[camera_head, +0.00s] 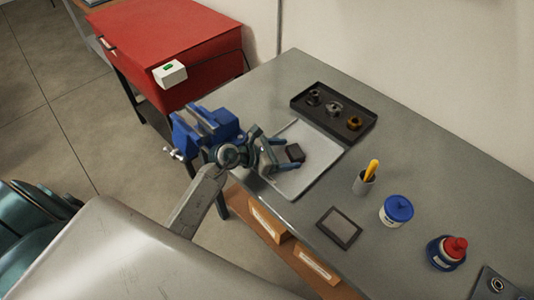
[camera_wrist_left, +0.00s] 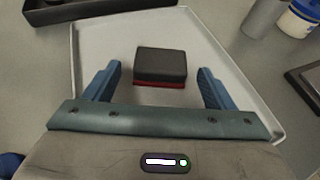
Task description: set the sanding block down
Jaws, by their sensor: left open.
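The sanding block (camera_head: 295,153) is a small dark block lying on the light grey tray (camera_head: 309,179) on the workbench. In the left wrist view the block (camera_wrist_left: 161,64) shows a dark grey top and a red layer along its lower edge. My left gripper (camera_head: 283,156) is over the tray's left part, with its fingers open and pointing at the block. In the left wrist view the fingers (camera_wrist_left: 160,85) stand wide on either side, with visible gaps to the block. The block appears to rest on the tray, not held. My right gripper is not seen.
A blue vise (camera_head: 207,127) stands at the bench's left edge near my left wrist. A black tray with metal parts (camera_head: 349,132) lies behind the light tray.

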